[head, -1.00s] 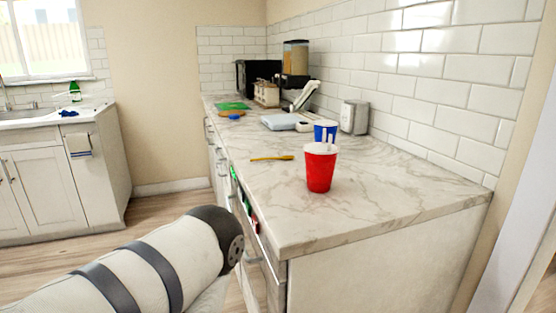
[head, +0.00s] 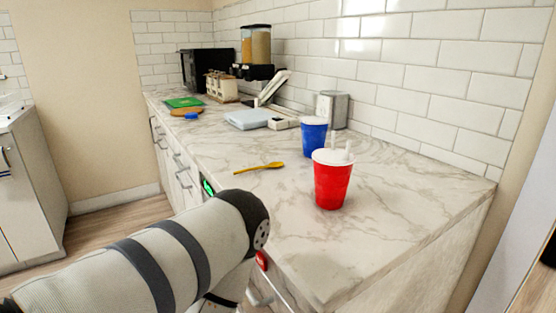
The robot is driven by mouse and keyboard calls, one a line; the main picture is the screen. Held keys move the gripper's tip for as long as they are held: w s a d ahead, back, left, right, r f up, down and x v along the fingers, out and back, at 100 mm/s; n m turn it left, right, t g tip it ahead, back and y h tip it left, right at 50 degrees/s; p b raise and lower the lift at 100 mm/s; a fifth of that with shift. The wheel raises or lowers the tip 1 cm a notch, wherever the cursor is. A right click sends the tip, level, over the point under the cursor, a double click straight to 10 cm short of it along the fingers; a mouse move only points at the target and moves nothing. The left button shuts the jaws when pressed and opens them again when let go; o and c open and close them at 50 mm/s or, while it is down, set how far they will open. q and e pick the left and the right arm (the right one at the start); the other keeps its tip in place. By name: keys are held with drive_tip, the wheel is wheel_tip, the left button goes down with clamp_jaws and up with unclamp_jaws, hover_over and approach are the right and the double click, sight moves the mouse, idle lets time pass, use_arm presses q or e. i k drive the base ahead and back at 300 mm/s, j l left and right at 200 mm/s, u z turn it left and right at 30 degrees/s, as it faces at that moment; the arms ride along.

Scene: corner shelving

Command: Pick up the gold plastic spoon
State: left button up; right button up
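The gold spoon (head: 260,168) lies flat on the marble-look counter (head: 400,225), left of the cups. Its handle points left and its bowl end points right. An arm of mine comes in from the lower left and ends in a dark rounded joint in front of the counter's edge, below the spoon and apart from it. Neither gripper's fingers show in the head view.
A red cup (head: 332,182) with a white lid stands right of the spoon, with a blue cup (head: 313,138) behind it. Farther back are a light blue scale-like slab (head: 248,119), a metal box (head: 332,109), a green board (head: 184,102) and a cereal dispenser (head: 256,45). The counter's front right is clear.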

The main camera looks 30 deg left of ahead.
sight(276, 164)
drive_tip(key=j+z, duration=0.25)
drive_tip(key=j, duration=0.2)
drive_tip(key=j+z, duration=0.2)
drive_tip(key=j, duration=0.2)
drive_tip(key=j+z, duration=0.25)
drive_tip(key=j, duration=0.15)
drive_tip(key=k+j+z, duration=0.25)
drive_tip(key=j, duration=0.15)
drive_tip(key=j+z, duration=0.2)
drive_tip(key=j, duration=0.2)
drive_tip(key=k+j+z, duration=0.5)
drive_tip(key=j, duration=0.2)
drive_tip(key=i+j, duration=0.05)
drive_tip(key=i, duration=0.05)
